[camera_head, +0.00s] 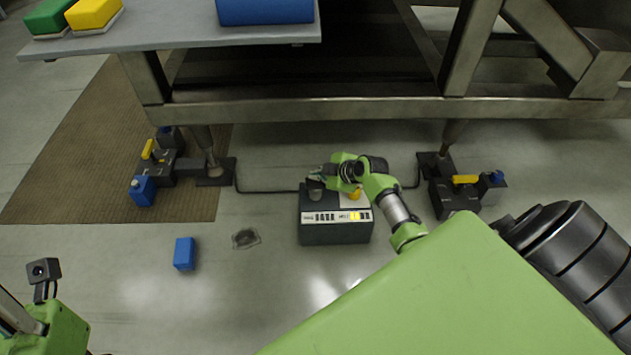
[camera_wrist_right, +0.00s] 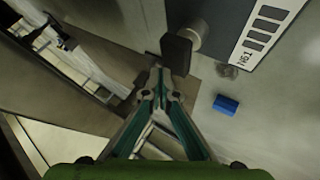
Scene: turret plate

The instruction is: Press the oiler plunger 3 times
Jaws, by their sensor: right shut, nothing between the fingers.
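The oiler is a dark box (camera_head: 335,234) on the floor with a white label strip on its front edge. A short grey cylinder, apparently the plunger (camera_head: 315,193), stands on its top at the left. It also shows in the right wrist view as a round knob (camera_wrist_right: 194,34). My right gripper (camera_head: 315,183) is shut and empty, its tips at the plunger, hiding part of it. My left gripper's fingers are not in view.
A steel frame beam (camera_head: 300,110) runs just behind the oiler. Dark foot units with yellow parts stand left (camera_head: 160,165) and right (camera_head: 465,190).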

